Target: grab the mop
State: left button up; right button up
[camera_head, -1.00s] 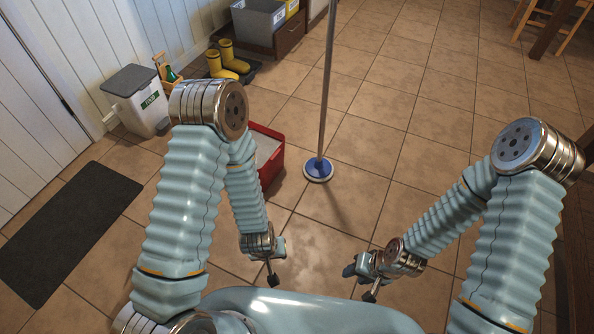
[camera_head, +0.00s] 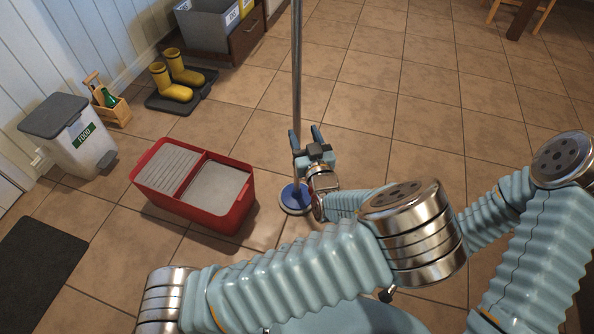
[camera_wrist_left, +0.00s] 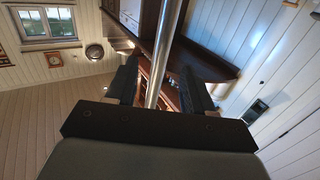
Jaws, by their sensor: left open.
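The mop has a grey metal pole (camera_head: 297,70) that stands nearly upright on a round blue and white head (camera_head: 295,197) on the floor. My left gripper (camera_head: 305,136) is open at the lower part of the pole, above the mop head. In the left wrist view the pole (camera_wrist_left: 166,50) runs between the two dark fingers (camera_wrist_left: 157,90), with a gap on each side. The head view does not show clearly how deep the pole sits between them. My right gripper is almost wholly hidden behind my left arm.
A red two-part bucket (camera_head: 198,187) stands left of the mop head. Yellow boots (camera_head: 176,79) on a dark tray, a food bin (camera_head: 73,137) and a wooden caddy (camera_head: 108,103) are along the left wall.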

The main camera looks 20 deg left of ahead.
aim_at(298, 121)
pick_arm(q)
jog(key=x, duration=0.7)
jog(key=shift+a+r, duration=0.1)
jog(key=shift+c, duration=0.4)
grip_shut()
